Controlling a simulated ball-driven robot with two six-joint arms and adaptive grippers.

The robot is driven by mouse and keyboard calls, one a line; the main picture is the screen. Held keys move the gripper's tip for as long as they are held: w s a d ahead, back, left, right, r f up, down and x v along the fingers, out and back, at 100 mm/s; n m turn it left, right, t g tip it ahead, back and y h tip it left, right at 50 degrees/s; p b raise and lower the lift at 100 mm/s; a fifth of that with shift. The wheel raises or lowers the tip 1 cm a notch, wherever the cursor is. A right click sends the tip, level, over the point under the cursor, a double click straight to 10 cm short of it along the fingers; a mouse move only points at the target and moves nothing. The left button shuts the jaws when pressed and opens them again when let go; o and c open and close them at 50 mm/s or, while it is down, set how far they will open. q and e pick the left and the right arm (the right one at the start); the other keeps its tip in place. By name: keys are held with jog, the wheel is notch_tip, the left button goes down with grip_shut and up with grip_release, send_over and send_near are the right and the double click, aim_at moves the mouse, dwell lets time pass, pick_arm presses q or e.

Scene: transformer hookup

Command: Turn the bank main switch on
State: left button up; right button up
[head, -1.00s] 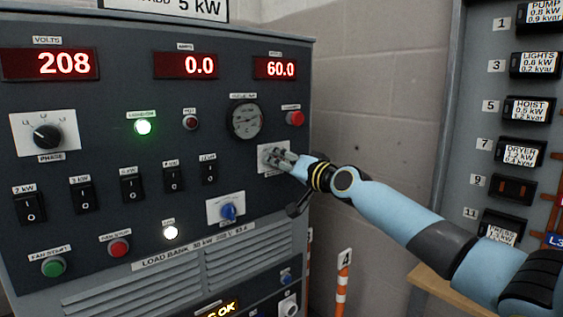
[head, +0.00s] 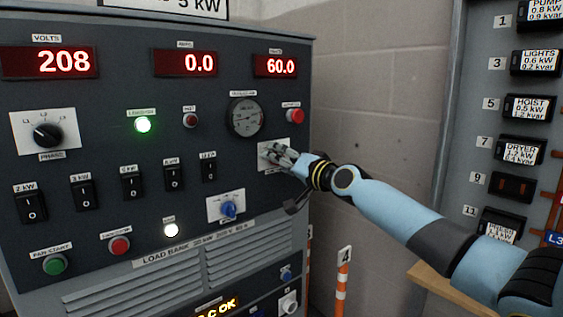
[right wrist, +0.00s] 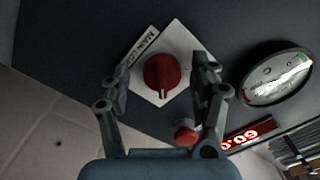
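The bank main switch (right wrist: 161,73) is a red rotary knob on a white plate (right wrist: 186,45), with a partly readable "MAIN" label, in the right wrist view. In the head view its plate (head: 284,164) is at the right side of the load bank front, and my gripper hides the knob. My right gripper (right wrist: 166,70) is open. Its two fingers stand on either side of the knob, with a visible gap on each side. It also shows in the head view (head: 274,154), in front of the plate. My left gripper is not in view.
A red button (head: 294,116) and a round gauge (head: 246,117) sit above the switch plate. A blue knob (head: 228,209) is to its lower left. A breaker panel (head: 514,187) stands at the right. An orange-white post (head: 342,282) stands below my right arm.

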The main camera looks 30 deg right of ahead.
jog(key=s, duration=0.7)
jog(key=shift+s+d, duration=0.2)
jog(key=shift+d, duration=0.1)
dwell(0.6)
